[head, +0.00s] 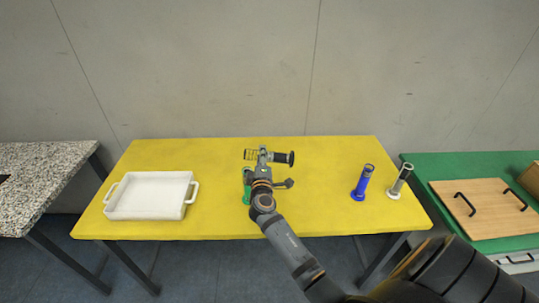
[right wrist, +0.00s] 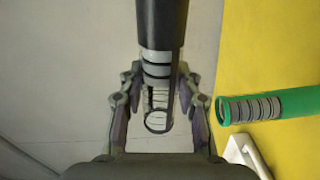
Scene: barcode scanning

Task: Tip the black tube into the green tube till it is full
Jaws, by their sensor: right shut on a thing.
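My right gripper (head: 263,156) is shut on the black tube (head: 284,158) and holds it in the air, lying about level. Its black end points right and its clear, banded end points left. In the right wrist view the black tube (right wrist: 160,22) passes between the fingers (right wrist: 158,90), with a ring-shaped rim at its clear end. The green tube (head: 246,187) stands on the yellow table below, partly hidden by my right gripper. It also shows in the right wrist view (right wrist: 290,104), with grey bands at its mouth. My left gripper is out of view.
A white tray (head: 107,207) with two handles sits on the left of the yellow table (head: 320,215). The table between the green and blue tubes is clear.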

